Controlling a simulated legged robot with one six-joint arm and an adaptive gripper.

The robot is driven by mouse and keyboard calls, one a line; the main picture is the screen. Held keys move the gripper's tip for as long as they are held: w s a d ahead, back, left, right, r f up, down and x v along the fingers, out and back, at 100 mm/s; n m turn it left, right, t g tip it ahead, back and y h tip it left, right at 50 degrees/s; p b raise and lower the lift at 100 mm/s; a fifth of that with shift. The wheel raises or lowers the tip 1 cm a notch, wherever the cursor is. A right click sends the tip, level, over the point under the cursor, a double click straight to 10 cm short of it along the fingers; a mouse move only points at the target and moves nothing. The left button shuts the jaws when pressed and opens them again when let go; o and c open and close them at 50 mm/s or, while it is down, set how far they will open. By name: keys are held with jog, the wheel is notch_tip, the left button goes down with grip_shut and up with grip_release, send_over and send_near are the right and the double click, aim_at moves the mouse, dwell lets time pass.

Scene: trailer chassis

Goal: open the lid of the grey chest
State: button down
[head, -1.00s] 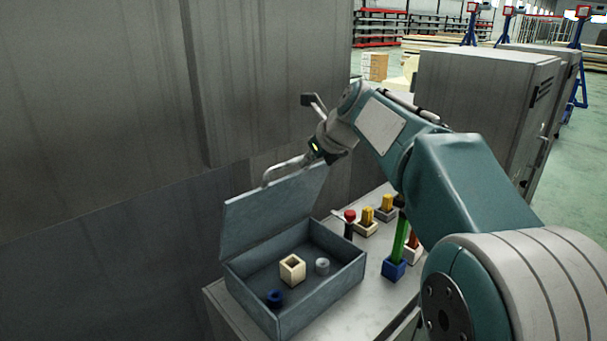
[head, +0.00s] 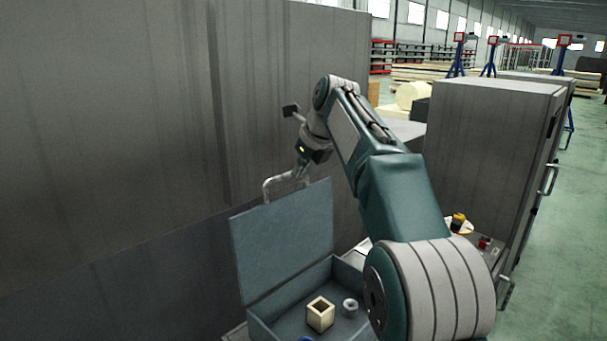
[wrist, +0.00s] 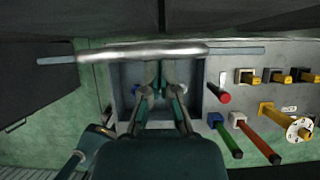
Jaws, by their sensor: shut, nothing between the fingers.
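The grey chest (head: 262,328) stands with its lid (head: 285,238) raised and standing steeply up from the box. A pale metal bar handle (head: 281,183) sits at the lid's upper edge. My gripper (head: 303,172) is shut and empty, close to the right end of the handle in the head view. In the wrist view, the tips of my gripper (wrist: 160,70) lie just below the bar handle (wrist: 140,53), seen against the chest's interior. I cannot tell whether they touch the bar. The chest's front lies below the head view's lower edge.
Inside the chest are a cream square block (head: 320,315) and a grey ring (head: 350,306). A tall grey wall (head: 130,120) rises beside the lid. Holders with coloured sticks, including a green stick (wrist: 228,140), stand beside the chest. A grey cabinet (head: 480,150) stands at right.

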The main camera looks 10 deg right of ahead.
jog(key=shift+w+a+g, duration=0.3)
jog(key=shift+w+a, duration=0.1)
jog(key=shift+w, duration=0.35)
jog(key=shift+w+a, duration=0.1)
jog(key=shift+w, duration=0.4)
jog(key=shift+w+a+f, duration=0.2)
jog(key=shift+w+a, duration=0.65)
jog(key=shift+w, duration=0.15)
jog(key=shift+r, duration=0.15)
jog(key=shift+s+d+r, duration=0.25)
jog(key=shift+s+r, duration=0.05)
jog(key=shift+r, duration=0.1)
